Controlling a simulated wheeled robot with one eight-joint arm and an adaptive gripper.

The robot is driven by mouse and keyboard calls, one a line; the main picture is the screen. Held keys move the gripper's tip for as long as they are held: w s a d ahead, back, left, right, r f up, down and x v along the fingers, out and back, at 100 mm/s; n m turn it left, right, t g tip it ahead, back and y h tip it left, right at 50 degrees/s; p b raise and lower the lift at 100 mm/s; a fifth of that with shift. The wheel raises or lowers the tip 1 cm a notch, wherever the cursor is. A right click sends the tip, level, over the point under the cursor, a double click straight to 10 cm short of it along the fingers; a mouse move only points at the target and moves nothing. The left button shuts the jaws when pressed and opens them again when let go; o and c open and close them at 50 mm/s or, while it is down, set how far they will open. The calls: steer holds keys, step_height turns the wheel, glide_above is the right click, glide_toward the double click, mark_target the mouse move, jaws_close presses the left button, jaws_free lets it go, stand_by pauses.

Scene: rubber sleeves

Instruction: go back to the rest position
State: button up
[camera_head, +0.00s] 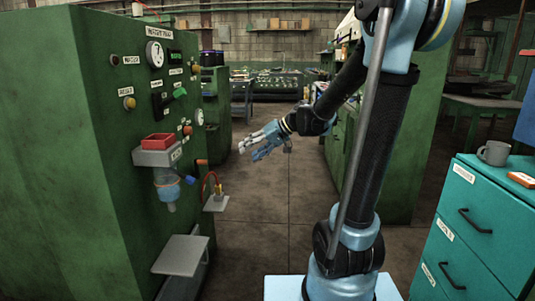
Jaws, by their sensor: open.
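My gripper (262,143) is at the end of my arm in the middle of the camera_head view. It points to the left, toward the green machine cabinet, and hangs in the air over the aisle. Its fingers look spread, with nothing seen between them. It is apart from the cabinet and its fittings. My arm rises from the lower right, bends near the top of the view and comes back down to the gripper.
A green machine cabinet (60,120) with buttons, a red tray (158,141) and a grey shelf (181,255) stands at left. A teal drawer unit (470,235) with a grey mug (493,153) stands at right. The floor (285,190) between them is clear.

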steer(key=s+d+f+m+h, duration=0.2)
steer(key=s+d+f+h, duration=0.3)
steer(key=s+d, duration=0.7)
steer(key=s+d+f+m+h, duration=0.2)
steer(key=s+d+f+h, duration=0.3)
steer(key=s+d+f, duration=0.4)
steer(key=s+d, duration=0.3)
steer(key=d, duration=0.1)
steer(key=shift+s+m, duration=0.2)
steer(key=shift+m, duration=0.1)
steer(key=shift+f, duration=0.1)
steer(key=shift+c, duration=0.3)
